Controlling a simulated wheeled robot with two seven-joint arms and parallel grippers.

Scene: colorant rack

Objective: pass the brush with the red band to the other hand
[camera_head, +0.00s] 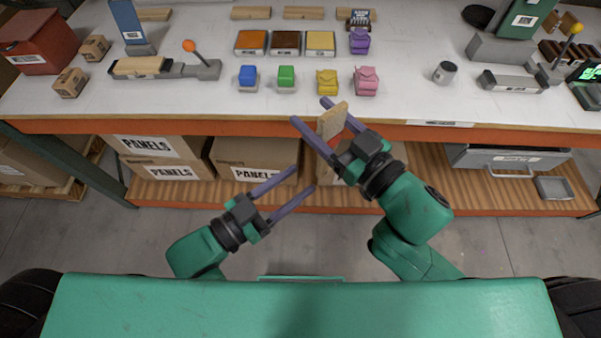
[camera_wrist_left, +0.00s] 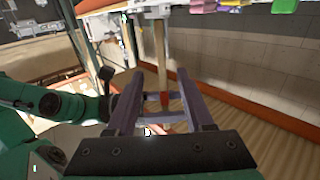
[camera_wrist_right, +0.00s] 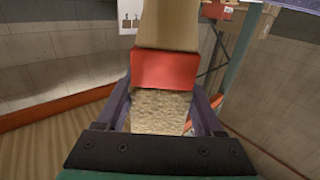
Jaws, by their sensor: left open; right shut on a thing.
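The brush is in my right gripper (camera_head: 311,110), whose two long fingers lie on either side of it. My left gripper (camera_head: 304,178) is open and empty, below and left of the right one. In the left wrist view the handle (camera_wrist_left: 161,50) and red band (camera_wrist_left: 164,98) show ahead, between its fingers' lines.
The white bench (camera_head: 200,105) with an orange front edge lies beyond both grippers. Boxes marked PANELS (camera_head: 255,155) sit on the shelf beneath. The floor between the grippers and my base is clear.

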